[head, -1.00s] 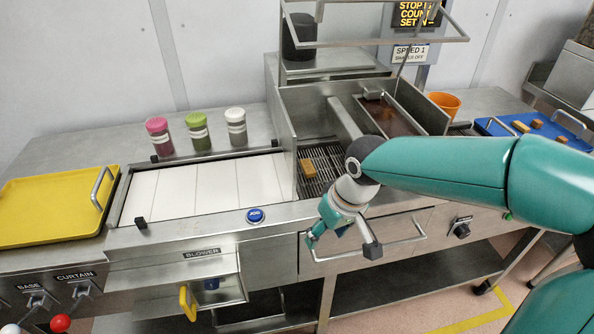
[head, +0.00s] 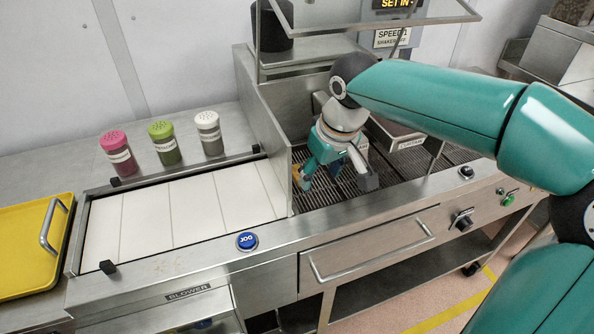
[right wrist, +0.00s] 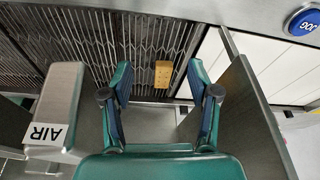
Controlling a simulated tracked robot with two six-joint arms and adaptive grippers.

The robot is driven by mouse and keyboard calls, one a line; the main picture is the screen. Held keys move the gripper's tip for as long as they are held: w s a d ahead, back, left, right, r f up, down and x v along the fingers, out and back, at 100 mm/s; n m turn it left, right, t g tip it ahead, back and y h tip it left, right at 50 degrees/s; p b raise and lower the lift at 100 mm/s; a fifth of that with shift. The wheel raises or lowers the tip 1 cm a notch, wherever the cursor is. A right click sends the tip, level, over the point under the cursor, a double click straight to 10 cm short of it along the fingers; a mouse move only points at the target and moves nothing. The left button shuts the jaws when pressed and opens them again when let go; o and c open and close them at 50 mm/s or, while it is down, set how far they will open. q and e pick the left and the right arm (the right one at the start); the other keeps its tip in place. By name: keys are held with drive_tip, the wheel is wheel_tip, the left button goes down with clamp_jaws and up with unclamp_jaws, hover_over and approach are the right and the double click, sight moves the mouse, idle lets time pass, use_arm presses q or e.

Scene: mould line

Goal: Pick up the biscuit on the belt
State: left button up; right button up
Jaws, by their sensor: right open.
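The biscuit (right wrist: 163,74) is a small golden-brown block with dark dots on top. It lies on the dark wire belt (right wrist: 100,42) in the right wrist view. In the head view only a sliver of the biscuit (head: 296,172) shows beside my right gripper (head: 322,180), which hides the rest. In the right wrist view my right gripper (right wrist: 162,88) is open, its two fingers apart on either side of the biscuit in the picture. Nothing is held between them. Whether the fingers are level with the biscuit is hard to tell. My left gripper is out of view.
A steel side wall (head: 270,135) stands left of the wire belt, between it and the white slatted belt (head: 185,212). A front rail with a blue JOG button (head: 247,241) runs before it. An AIR box (right wrist: 62,105) sits close to my right fingers.

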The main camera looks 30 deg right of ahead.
drive_tip(key=p, duration=0.1)
hover_over(299, 173)
drive_tip(key=s, duration=0.2)
drive_tip(key=shift+w+r, duration=0.1)
drive_tip(key=shift+w, duration=0.1)
drive_tip(key=x, duration=0.5)
drive_tip(key=c, duration=0.9)
